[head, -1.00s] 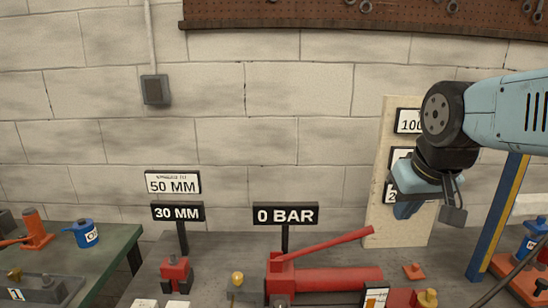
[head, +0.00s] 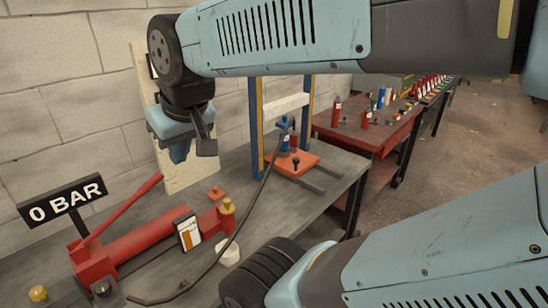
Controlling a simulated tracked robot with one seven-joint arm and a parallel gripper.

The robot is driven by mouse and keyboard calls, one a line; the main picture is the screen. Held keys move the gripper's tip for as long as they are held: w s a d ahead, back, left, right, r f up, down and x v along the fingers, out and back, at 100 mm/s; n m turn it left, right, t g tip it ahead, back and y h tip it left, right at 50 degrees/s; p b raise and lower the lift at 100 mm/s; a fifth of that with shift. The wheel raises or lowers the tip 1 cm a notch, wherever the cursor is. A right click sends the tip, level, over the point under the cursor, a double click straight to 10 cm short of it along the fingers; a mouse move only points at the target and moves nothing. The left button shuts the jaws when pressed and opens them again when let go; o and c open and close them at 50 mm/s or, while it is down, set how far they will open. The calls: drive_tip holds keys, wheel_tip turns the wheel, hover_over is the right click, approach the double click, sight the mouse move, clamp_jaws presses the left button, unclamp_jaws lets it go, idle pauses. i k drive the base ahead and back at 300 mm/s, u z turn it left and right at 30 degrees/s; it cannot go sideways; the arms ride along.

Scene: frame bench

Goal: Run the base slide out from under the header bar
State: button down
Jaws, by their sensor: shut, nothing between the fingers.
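The base slide (head: 306,158) is an orange plate with a dark knob on its near part, low on the bench in the head view. A blue cylinder (head: 285,138) stands on its rear part. Two dark rails (head: 323,173) run from the plate toward the bench's front edge. A pale header bar (head: 286,106) spans the blue and yellow posts above; the cylinder is roughly below it. My gripper (head: 193,150) is shut and empty, up and left of the frame, well apart from the slide. The frame's top is hidden behind my arm.
A red pump (head: 140,237) with a raised lever and a "0 BAR" sign (head: 62,200) stand at left. A black hose (head: 232,240) runs from the pump to the cylinder. A red table (head: 365,135) with bottles stands beyond. The bench right of the pump is mostly clear.

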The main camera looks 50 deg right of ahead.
sight(293, 166)
drive_tip(key=z, duration=0.05)
drive_tip(key=k, duration=0.35)
drive_tip(key=u, duration=0.85)
drive_tip(key=i, duration=0.1)
drive_tip(key=z, duration=2.65)
drive_tip(key=k, duration=1.1)
drive_tip(key=u, duration=0.25)
drive_tip(key=i, duration=1)
drive_tip(key=u, duration=0.1)
